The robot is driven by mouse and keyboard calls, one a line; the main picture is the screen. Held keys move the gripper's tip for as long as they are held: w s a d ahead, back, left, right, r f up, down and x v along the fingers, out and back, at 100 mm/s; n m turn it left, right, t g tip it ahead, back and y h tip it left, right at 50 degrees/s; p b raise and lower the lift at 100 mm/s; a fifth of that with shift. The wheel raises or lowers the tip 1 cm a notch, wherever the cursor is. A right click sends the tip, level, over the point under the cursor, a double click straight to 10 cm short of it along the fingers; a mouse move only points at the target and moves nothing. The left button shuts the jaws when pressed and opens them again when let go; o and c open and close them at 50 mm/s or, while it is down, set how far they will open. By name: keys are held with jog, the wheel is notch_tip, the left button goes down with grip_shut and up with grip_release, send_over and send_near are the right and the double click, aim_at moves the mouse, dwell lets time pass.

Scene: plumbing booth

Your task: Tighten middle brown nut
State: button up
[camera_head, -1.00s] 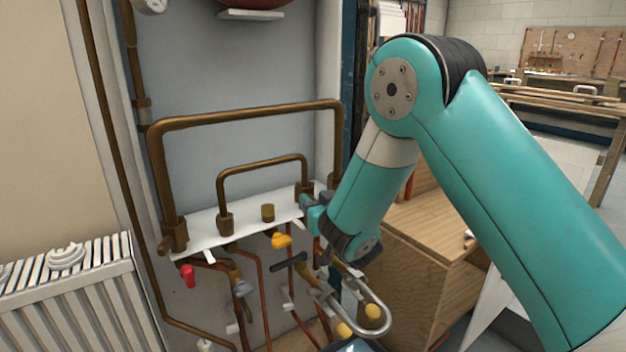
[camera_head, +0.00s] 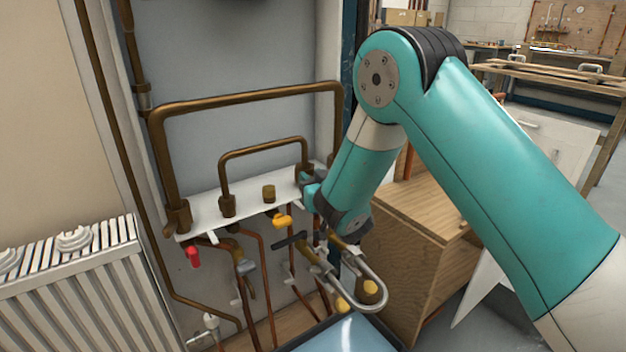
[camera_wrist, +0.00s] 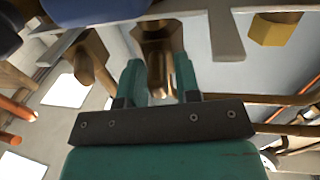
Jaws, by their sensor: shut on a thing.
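The white shelf plate (camera_head: 200,209) carries several brown fittings. A small brown pipe arch (camera_head: 262,149) has a nut at its left foot (camera_head: 228,206), and a short brass nut (camera_head: 269,193) stands alone beside it. My gripper (camera_head: 307,184) is at the arch's right foot, and its fingers partly hide the nut there. In the wrist view my two teal fingers (camera_wrist: 160,78) are closed around a brown nut or fitting (camera_wrist: 158,40) below the plate's edge. A brass hex nut (camera_wrist: 275,28) shows to its right, apart from the fingers.
A large brown pipe arch (camera_head: 245,98) spans behind the shelf. Red (camera_head: 193,256) and yellow (camera_head: 283,221) valve handles and copper pipes sit below it. A white radiator (camera_head: 70,285) stands at left. A wooden cabinet (camera_head: 425,260) stands close at right.

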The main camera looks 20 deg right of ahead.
jog(key=b, duration=0.2)
jog(key=shift+w+a+f+b, duration=0.1)
jog(key=shift+f+b, duration=0.2)
jog(key=h+b, duration=0.1)
jog(key=b, duration=0.2)
jog(key=shift+w+a+m, duration=0.1)
jog(key=shift+a+m, duration=0.05)
jog(key=shift+m, duration=0.15)
jog(key=b, duration=0.3)
jog(key=m+h+b, duration=0.1)
jog(key=b, duration=0.2)
jog(key=shift+a+h+b, duration=0.25)
jog(key=shift+h+b, duration=0.05)
jog(key=m+h+b, duration=0.1)
jog(key=b, duration=0.2)
jog(key=m+h+b, duration=0.1)
jog(key=b, duration=0.2)
jog(key=shift+a+h, duration=0.4)
jog(key=shift+a+r+m+h+b, duration=0.2)
jog(key=shift+m+h+b, duration=0.3)
jog(key=shift+h+b, duration=0.3)
jog(key=shift+r+m+g+h, duration=0.15)
jog(key=shift+m+g+h, duration=0.15)
jog(key=shift+h, duration=0.3)
jog(key=o, duration=0.6)
jog(key=shift+o, duration=0.2)
jog(key=shift+d, duration=0.1)
